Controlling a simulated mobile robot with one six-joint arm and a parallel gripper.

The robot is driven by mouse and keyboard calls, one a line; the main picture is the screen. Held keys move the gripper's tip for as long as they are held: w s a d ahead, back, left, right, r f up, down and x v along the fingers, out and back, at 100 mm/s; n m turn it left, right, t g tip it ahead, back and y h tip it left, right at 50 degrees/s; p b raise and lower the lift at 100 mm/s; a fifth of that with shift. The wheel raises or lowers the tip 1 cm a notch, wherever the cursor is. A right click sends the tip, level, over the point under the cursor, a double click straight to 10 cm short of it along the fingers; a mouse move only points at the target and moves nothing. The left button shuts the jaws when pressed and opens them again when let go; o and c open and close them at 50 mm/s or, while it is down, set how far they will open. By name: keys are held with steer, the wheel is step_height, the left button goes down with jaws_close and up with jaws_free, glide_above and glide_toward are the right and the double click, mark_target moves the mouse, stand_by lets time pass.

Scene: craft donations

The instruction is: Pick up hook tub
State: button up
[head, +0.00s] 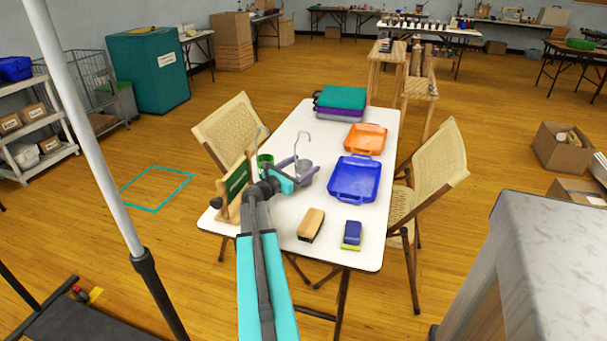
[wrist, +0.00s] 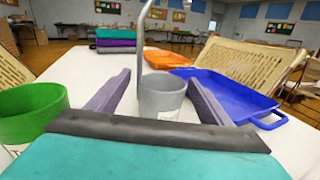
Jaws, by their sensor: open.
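The hook tub is a small grey cup (wrist: 162,100) with a tall metal hook rising from it, standing upright on the white table. It also shows in the head view (head: 304,166), partly hidden by my gripper. My gripper (head: 297,169) is open, with a purple finger on each side of the grey tub. In the wrist view the gripper's two fingers (wrist: 159,80) flank the tub, with a visible gap to its walls. The tub's lower part is hidden behind the dark bar of my gripper.
A green tub (wrist: 28,112) stands close left of my gripper. A blue tray (head: 354,179) and an orange tray (head: 365,139) lie to the right. Stacked folded cloths (head: 341,98) are at the back. A wooden brush (head: 311,225) and a blue-yellow block (head: 352,234) lie nearer.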

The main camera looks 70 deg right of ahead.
mark_target(309, 162)
steer(key=shift+x, duration=2.3)
steer(key=shift+s+a+f, duration=0.1)
steer(key=shift+s, duration=0.05)
steer(key=c, duration=1.2)
steer(key=shift+o, duration=0.2)
step_height(309, 162, up, 10)
steer(key=shift+p, duration=0.3)
